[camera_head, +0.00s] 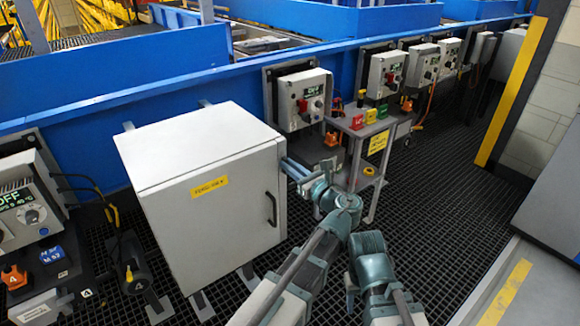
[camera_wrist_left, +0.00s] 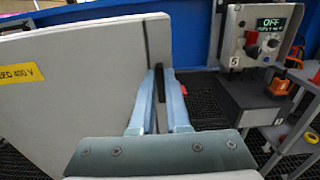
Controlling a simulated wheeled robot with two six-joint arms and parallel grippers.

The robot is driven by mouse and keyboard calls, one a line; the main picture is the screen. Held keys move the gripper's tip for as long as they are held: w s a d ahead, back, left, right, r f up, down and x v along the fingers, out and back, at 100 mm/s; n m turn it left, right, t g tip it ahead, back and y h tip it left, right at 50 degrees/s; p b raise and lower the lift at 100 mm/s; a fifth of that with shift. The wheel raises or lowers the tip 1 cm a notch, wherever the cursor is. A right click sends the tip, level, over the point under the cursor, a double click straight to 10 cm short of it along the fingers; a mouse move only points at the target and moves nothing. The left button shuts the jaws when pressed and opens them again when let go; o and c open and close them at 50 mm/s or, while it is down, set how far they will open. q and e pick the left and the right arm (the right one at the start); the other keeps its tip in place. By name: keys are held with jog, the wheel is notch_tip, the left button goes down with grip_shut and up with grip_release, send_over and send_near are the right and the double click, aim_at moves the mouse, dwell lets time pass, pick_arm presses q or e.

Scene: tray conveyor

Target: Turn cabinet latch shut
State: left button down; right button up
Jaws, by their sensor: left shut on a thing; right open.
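The pale grey cabinet (camera_head: 211,190) stands upright on the grating left of centre in the head view, its door facing right, with a yellow label and a black bar handle (camera_head: 271,208). In the left wrist view the cabinet (camera_wrist_left: 80,85) fills the left side. My left gripper (camera_head: 286,164) is at the door's upper far edge. In the left wrist view its two blue-grey fingers are shut on a dark, narrow piece (camera_wrist_left: 161,98), which looks like the latch. The fingers hide most of it. My right arm shows at the bottom, but I cannot make out its gripper.
Control boxes (camera_head: 304,99) line the blue conveyor wall (camera_head: 125,105) behind. A small grey stand (camera_head: 362,128) with coloured blocks is right of the cabinet, close to my left arm. The dark grating (camera_head: 440,195) to the right is clear.

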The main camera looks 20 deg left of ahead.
pick_arm(q)
jog(key=shift+s+a+f+n+b, duration=0.15)
jog(key=shift+s+f+n+b, duration=0.1)
jog(key=shift+n, duration=2.7)
jog(key=shift+s+a+f+n+b, duration=0.1)
jog(key=shift+s+f+n+b, duration=0.1)
jog(key=shift+n, duration=2.7)
jog(key=shift+s+a+f+n+b, duration=0.15)
jog(key=shift+f+n+b, duration=0.1)
jog(key=shift+n, duration=2.7)
jog(key=c, duration=0.9)
grip_release()
